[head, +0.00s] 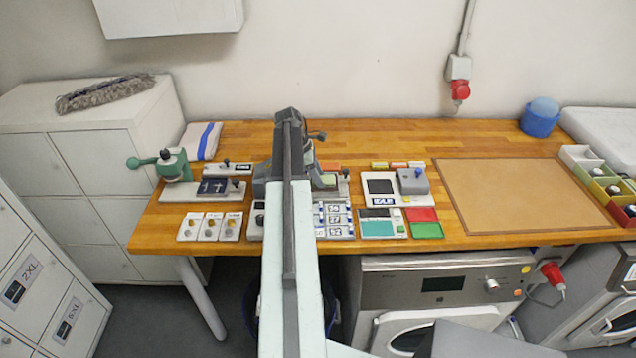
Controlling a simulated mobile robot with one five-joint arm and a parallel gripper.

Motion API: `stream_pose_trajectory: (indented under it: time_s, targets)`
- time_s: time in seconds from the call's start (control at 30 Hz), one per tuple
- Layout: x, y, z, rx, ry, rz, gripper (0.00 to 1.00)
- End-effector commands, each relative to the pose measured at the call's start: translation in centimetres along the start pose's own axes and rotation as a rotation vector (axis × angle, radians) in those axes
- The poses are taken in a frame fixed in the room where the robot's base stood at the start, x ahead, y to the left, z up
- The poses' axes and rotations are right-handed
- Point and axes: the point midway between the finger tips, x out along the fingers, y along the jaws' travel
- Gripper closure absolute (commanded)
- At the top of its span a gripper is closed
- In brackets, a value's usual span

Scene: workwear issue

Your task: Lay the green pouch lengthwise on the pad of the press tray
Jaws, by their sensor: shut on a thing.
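My gripper (289,165) is over the middle of the wooden bench, seen from behind along my arm. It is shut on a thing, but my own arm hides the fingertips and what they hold. I cannot clearly make out the green pouch; a small pale green patch (329,181) shows just right of my gripper. I cannot tell for sure which piece is the press tray. A green lever press (173,165) stands at the left, beside a plate with a dark blue pad (213,187). A white tray with a black pad (380,187) lies right of my gripper.
A blue-grey block (412,181) stands by the black pad. Red (421,214) and green (427,230) panels lie in front. Several white cards (209,227) lie front left. A brown mat (525,195) is bare at the right, with coloured bins (600,180) and a blue tub (539,120) beyond.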

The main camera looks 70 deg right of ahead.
Motion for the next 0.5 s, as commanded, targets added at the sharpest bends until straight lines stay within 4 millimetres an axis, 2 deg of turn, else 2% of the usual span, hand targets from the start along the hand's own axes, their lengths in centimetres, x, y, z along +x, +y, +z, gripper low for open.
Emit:
stream_pose_trajectory:
  time_s: [0.27, 0.3, 0.33, 0.37, 0.5]
  targets:
    - [0.27, -0.01, -0.07, 0.000, 0.000, 0.000, 0.95]
    - [0.09, -0.01, 0.01, 0.001, 0.000, 0.000, 0.44]
    - [0.08, -0.01, 0.02, 0.001, 0.000, 0.000, 0.36]
    - [0.07, -0.01, 0.03, 0.001, 0.000, 0.000, 0.34]
    - [0.08, -0.01, 0.04, 0.001, 0.000, 0.000, 0.34]
